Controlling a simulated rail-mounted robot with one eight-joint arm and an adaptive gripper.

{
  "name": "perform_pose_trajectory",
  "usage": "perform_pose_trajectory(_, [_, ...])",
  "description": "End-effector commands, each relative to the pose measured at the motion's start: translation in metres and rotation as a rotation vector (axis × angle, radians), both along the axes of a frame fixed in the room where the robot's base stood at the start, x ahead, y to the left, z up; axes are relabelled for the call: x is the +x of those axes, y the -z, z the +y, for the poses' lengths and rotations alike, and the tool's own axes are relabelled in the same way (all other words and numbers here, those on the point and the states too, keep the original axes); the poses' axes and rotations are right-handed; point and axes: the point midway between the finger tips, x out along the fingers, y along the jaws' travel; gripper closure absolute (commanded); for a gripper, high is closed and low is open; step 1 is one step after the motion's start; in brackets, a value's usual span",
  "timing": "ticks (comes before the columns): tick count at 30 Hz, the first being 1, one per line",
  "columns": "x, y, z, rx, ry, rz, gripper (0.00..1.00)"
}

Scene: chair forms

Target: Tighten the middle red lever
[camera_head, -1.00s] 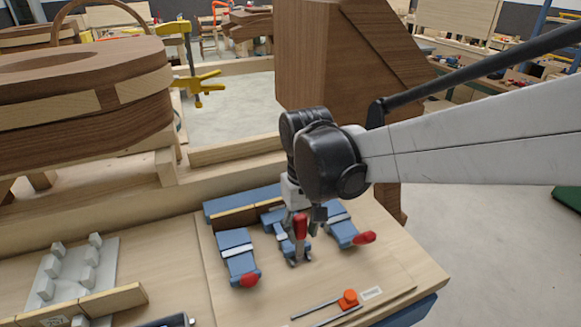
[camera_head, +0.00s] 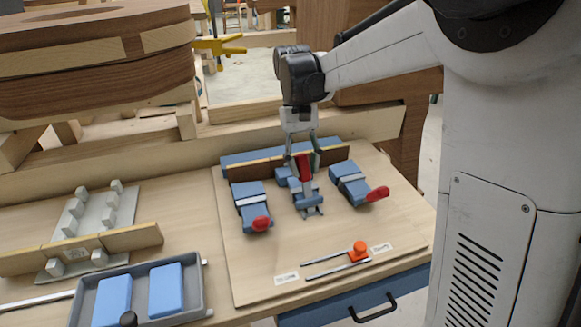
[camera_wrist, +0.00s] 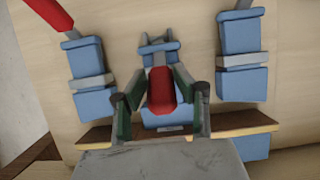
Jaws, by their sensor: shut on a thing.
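Three blue clamps with red levers stand on a wooden board at the bench. The middle red lever (camera_head: 304,168) stands upright on its clamp. My gripper (camera_head: 301,160) is over the middle clamp, its fingers on either side of that lever. In the wrist view the middle red lever (camera_wrist: 161,90) lies between the two fingers of my gripper (camera_wrist: 160,92), which is shut on it. The left red lever (camera_head: 261,223) and the right red lever (camera_head: 377,193) are folded toward the front. The left clamp (camera_head: 251,199) and right clamp (camera_head: 349,179) stand apart from my gripper.
An orange slider (camera_head: 359,250) on metal rods lies at the board's front. A grey tray (camera_head: 196,297) with blue blocks and a light rack (camera_head: 88,232) lie to the left. A large wooden form (camera_head: 100,60) stands behind left.

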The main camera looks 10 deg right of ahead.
Motion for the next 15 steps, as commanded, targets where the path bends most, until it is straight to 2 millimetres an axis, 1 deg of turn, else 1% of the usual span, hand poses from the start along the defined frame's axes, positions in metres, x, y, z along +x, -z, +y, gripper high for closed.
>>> perform_pose_trajectory(1, [0.0042,0.0036,-0.0023,0.0,0.004,0.0,1.0])
perform_pose_trajectory(3, [0.0053,0.0041,-0.0047,0.0,0.009,0.007,1.0])
perform_pose_trajectory(15, [0.0065,0.0047,-0.0064,-0.001,0.012,0.011,1.0])
